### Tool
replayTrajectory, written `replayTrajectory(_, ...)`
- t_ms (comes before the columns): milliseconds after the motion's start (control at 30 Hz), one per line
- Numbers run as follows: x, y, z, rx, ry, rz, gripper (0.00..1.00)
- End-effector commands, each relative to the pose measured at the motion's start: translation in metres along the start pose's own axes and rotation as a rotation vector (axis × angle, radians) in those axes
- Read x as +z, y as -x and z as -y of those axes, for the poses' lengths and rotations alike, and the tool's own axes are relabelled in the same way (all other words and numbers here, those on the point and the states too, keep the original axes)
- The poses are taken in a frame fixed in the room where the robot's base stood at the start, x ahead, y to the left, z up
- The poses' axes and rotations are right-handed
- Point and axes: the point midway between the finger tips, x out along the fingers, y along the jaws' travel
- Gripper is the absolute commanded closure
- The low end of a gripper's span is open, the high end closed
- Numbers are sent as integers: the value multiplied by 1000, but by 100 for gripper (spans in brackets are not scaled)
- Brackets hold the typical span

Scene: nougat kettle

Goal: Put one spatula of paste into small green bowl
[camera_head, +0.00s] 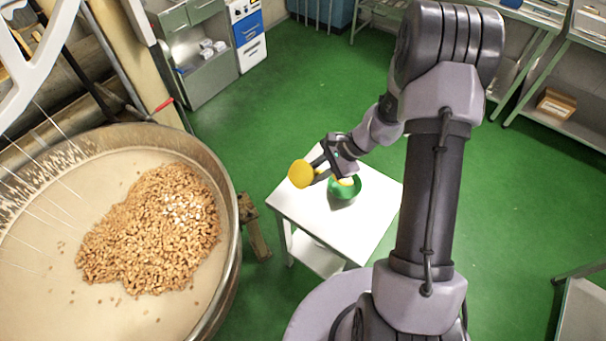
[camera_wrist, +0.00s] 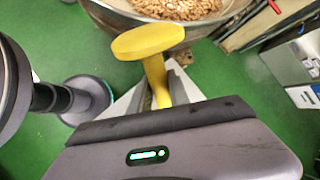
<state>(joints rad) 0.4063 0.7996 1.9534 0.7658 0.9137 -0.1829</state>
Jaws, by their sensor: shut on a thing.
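My gripper (camera_head: 328,166) is shut on a yellow spatula (camera_head: 301,173). In the wrist view, the spatula's broad rounded yellow end (camera_wrist: 148,40) and its stem (camera_wrist: 157,80) stick out beyond my gripper (camera_wrist: 160,112). The small green bowl (camera_head: 344,192) stands on a white table, just below and right of my gripper. A pale yellowish patch shows at the bowl's top, partly hidden by my gripper; I cannot tell whether it is paste or part of the spatula. Cream-coloured paste (camera_head: 40,270) fills the large kettle at the left, with a heap of nuts (camera_head: 150,235) on it.
The white table (camera_head: 300,212) is otherwise clear. The kettle's metal rim (camera_head: 236,225) stands left of it, with a wooden piece (camera_head: 252,222) between them. Cabinets (camera_head: 208,65) and shelves line the back; a cardboard box (camera_head: 556,103) sits at right. Green floor is open behind the table.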

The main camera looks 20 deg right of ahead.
Motion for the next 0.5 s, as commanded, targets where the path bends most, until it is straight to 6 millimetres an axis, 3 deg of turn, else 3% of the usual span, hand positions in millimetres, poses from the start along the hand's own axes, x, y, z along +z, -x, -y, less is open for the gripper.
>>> replayTrajectory(33, -1, 14, 4, 2, -16, 26, 100)
replayTrajectory(500, -44, 74, 34, 29, -144, 343, 100)
